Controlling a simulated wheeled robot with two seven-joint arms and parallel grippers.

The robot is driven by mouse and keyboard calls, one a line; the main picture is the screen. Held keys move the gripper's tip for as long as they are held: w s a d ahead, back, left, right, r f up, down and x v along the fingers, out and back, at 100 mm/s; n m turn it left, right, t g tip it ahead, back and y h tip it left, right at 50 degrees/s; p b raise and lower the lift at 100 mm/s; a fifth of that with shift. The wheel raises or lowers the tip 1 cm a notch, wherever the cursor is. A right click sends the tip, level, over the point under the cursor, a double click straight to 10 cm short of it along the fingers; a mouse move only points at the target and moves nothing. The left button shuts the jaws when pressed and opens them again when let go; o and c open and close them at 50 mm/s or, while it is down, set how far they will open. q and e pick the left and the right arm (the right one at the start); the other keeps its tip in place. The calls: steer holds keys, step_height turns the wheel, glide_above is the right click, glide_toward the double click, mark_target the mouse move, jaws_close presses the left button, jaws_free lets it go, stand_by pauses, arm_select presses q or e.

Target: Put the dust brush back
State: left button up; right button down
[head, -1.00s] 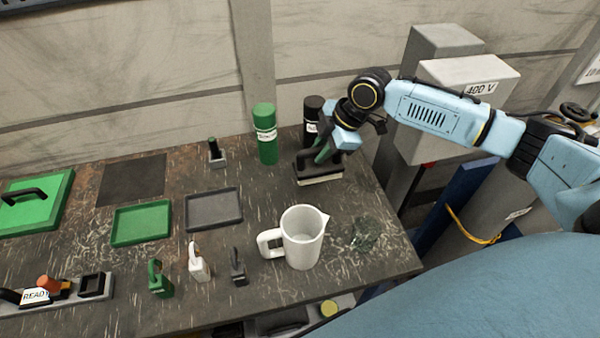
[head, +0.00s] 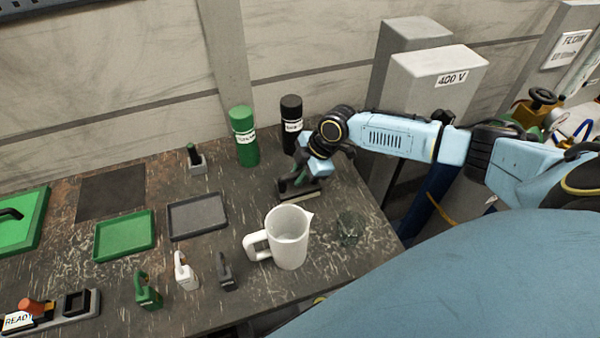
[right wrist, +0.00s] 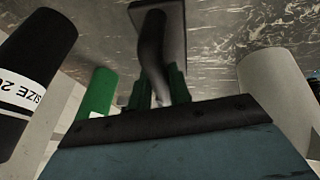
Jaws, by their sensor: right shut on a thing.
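The dust brush (head: 298,190) is a dark block with a pale bristle edge below, at the right part of the bench. My right gripper (head: 302,174) is shut on its handle from above. In the right wrist view the grey curved handle (right wrist: 152,50) stands between my green fingertips (right wrist: 160,88), with the dark brush body (right wrist: 172,14) beyond. The brush is low over the bench; I cannot tell if it touches. My left gripper is not in view.
A green cylinder (head: 245,140) and a black cylinder (head: 291,120) stand behind the brush. A white jug (head: 288,240) and a clear glass piece (head: 350,228) are in front. A grey tray (head: 197,216) and a green tray (head: 124,236) lie to the left.

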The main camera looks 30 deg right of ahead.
steer(key=c, duration=1.3)
jaws_free()
steer(key=shift+f, duration=0.1)
steer(key=shift+c, duration=0.2)
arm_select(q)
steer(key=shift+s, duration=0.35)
arm_select(e)
steer(key=shift+o, duration=0.2)
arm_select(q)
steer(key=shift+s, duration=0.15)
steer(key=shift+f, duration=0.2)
arm_select(e)
steer(key=v, duration=1.2)
